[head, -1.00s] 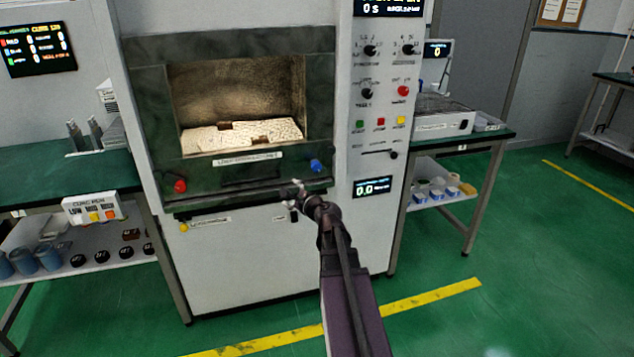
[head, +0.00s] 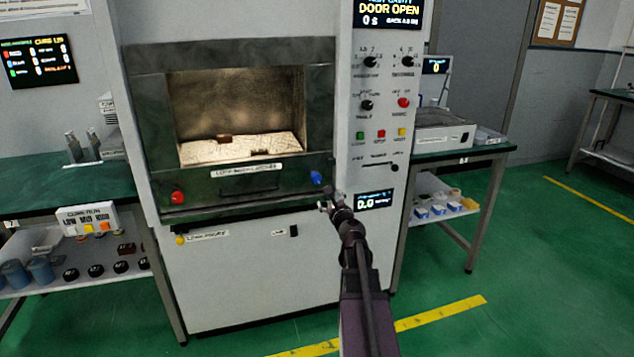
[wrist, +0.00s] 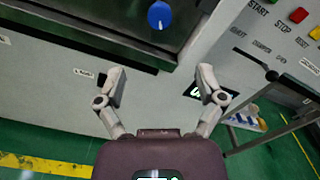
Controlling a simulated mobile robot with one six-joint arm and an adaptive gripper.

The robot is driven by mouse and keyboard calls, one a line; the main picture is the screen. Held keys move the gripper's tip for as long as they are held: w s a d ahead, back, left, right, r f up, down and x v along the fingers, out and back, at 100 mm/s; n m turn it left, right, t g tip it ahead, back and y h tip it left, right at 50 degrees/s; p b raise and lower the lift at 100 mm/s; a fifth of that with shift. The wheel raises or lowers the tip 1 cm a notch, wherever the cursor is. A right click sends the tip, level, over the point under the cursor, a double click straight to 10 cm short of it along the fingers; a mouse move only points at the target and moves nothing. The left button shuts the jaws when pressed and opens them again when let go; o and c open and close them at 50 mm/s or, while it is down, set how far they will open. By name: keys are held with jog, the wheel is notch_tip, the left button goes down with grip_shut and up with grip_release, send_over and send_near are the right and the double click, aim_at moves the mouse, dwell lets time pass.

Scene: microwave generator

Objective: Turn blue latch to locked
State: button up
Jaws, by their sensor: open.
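The blue latch (head: 317,178) is a small blue knob at the right end of the lowered door panel below the open chamber. It also shows in the wrist view (wrist: 159,15) at the top, ahead of my fingers. My gripper (head: 328,199) is just below and slightly right of the latch in the head view. In the wrist view my gripper (wrist: 163,85) has its fingers spread apart with nothing between them. A gap shows between the fingertips and the latch. A red latch (head: 178,198) sits at the left end of the same panel.
A black handle (head: 253,188) runs along the panel between the latches. The control panel with green, red and yellow buttons (head: 381,134) stands to the right. The display (head: 378,18) reads DOOR OPEN.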

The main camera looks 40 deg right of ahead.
aim_at(317, 180)
jog(key=x, duration=1.3)
jog(key=shift+w, duration=0.15)
jog(key=c, duration=1.2)
